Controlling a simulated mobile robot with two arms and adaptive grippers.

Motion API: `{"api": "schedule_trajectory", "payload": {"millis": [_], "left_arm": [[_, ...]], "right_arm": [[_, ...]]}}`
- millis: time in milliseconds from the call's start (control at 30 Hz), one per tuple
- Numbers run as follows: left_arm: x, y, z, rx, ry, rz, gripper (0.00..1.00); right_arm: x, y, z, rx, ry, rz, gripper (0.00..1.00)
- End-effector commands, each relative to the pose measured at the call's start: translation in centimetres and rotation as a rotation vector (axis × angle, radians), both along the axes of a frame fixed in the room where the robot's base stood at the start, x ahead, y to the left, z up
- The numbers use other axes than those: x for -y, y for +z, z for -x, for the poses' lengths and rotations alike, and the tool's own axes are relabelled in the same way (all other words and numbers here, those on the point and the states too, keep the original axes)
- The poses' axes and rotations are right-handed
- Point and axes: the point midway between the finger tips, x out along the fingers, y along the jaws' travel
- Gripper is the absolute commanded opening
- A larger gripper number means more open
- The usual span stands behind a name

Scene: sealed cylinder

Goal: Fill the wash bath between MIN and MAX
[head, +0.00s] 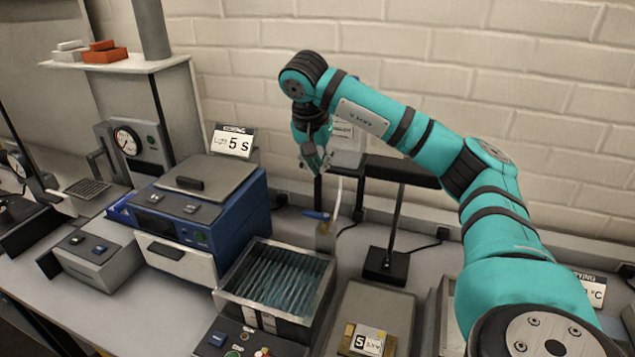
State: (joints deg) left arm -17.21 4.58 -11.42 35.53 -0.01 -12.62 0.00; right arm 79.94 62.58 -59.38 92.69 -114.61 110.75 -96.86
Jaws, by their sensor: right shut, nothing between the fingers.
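An open steel tank (323,297), which looks like the wash bath, stands at the front centre. Its inside looks bluish, with a row of slats or plates; I cannot make out the liquid level or any MIN and MAX marks. A small blue handle (316,215), possibly a tap lever, is behind the tank beside a thin pale upright tube (337,196). My right gripper (317,165) is shut and empty, pointing down above and behind the tank, a little above the blue handle and apart from it. My left gripper is not in view.
A blue machine (232,215) with a grey lid stands left of the tank. A black stand (387,264) and a tray (352,302) with a "5" card are to the right. A shelf (115,63) with orange and white blocks is at upper left. A brick wall closes the back.

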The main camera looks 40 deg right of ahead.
Motion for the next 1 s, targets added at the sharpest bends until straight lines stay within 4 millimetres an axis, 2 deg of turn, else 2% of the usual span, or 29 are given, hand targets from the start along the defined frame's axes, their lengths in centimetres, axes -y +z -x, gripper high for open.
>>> {"api": "schedule_trajectory", "payload": {"millis": [467, 700, 1000], "left_arm": [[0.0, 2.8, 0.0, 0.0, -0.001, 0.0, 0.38], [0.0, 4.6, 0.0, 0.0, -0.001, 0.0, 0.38], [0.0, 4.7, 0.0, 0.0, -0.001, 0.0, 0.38]], "right_arm": [[2.8, -8.7, -1.3, -0.007, -0.001, 0.0, 0.0], [-0.2, -8.5, 0.1, -0.001, 0.003, 0.0, 0.0], [-0.9, -8.8, 0.5, -0.001, 0.0, 0.0, 0.0]]}}
